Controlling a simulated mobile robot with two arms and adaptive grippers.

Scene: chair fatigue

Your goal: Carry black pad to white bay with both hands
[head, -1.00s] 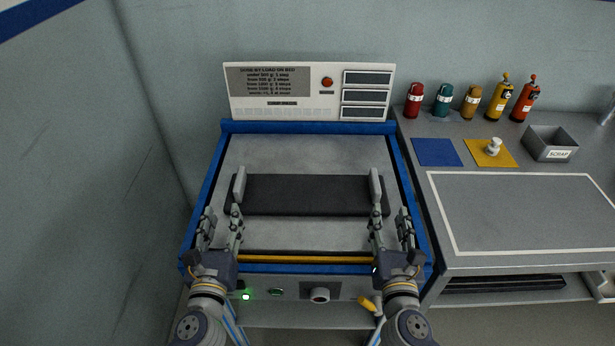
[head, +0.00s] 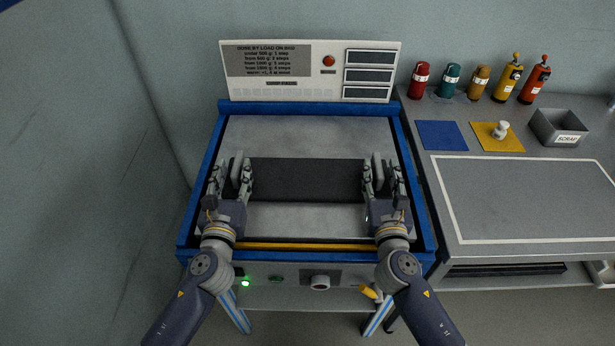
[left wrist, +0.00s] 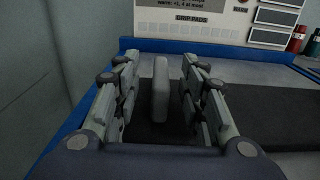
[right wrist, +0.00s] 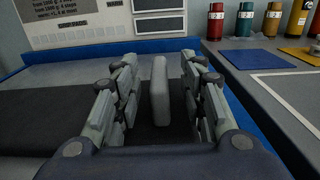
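The black pad (head: 307,180) lies flat on the grey bed of the blue-framed machine. It has an upright grey grip at each end. My left gripper (head: 231,168) is open around the left grip (left wrist: 160,88), with one finger on each side and visible gaps. My right gripper (head: 381,168) is open around the right grip (right wrist: 160,88) in the same way. The white bay (head: 545,242) is a white-outlined rectangle on the grey bench at the right, and it is empty. My fingers hide parts of the pad's ends.
The machine's blue frame (head: 204,185) rises around the bed, with a display panel (head: 310,72) behind. On the bench stand several coloured bottles (head: 450,80), a blue mat (head: 441,135), a yellow mat (head: 490,140) with a white knobbed piece (head: 501,129), and a scrap bin (head: 560,127).

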